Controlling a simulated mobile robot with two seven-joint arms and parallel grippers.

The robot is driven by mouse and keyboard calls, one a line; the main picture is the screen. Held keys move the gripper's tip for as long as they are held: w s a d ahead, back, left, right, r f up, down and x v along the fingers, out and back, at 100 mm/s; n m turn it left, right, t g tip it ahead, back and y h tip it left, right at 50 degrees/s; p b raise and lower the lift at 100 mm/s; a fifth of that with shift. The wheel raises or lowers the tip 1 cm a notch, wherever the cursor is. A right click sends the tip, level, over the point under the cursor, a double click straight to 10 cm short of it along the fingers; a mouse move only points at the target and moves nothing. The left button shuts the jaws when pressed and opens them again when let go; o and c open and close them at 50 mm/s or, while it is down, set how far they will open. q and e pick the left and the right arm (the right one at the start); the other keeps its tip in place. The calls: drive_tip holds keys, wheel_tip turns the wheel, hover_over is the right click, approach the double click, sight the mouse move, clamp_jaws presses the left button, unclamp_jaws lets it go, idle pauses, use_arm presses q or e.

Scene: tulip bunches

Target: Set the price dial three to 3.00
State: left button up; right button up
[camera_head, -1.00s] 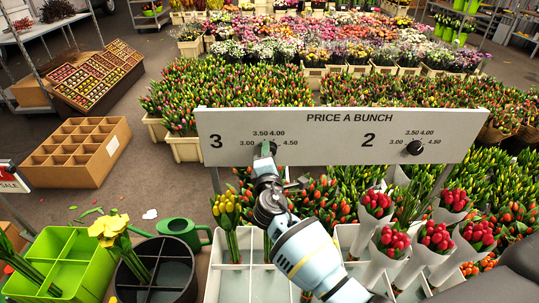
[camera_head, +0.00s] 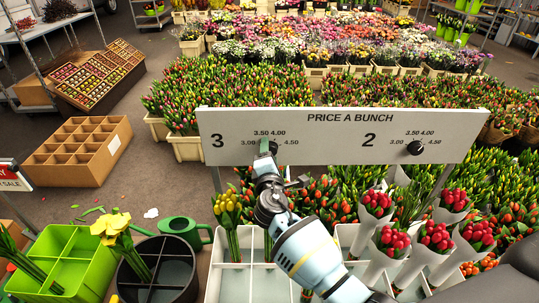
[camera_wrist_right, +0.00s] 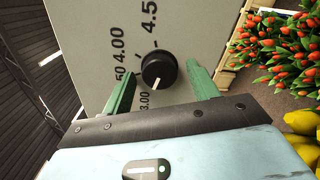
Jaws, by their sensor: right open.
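Price dial three (camera_wrist_right: 159,69) is a round black knob on the white price board (camera_head: 335,155). In the right wrist view its white pointer mark aims down and slightly left, roughly toward the 3.00 label (camera_wrist_right: 144,101). In the head view my gripper mostly hides this dial. My right gripper (camera_head: 266,148) is open in front of it. In the right wrist view its two green fingers stand on either side of the knob, with gaps showing. Price dial two (camera_head: 415,148) is the black knob at the board's right. My left gripper is in neither view.
Below the board stand a white divided crate (camera_head: 244,282) with yellow tulips (camera_head: 227,207) and wrapped red tulip bunches (camera_head: 436,236). A green crate (camera_head: 70,245), dark bucket (camera_head: 158,270) and watering can (camera_head: 186,231) are at left. Tulips fill the space behind.

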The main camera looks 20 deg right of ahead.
drive_tip(key=shift+s, duration=0.1)
drive_tip(key=v, duration=0.7)
drive_tip(key=shift+s+a+r, duration=0.1)
drive_tip(key=shift+s+a, duration=0.05)
drive_tip(key=shift+s, duration=0.15)
idle(0.3)
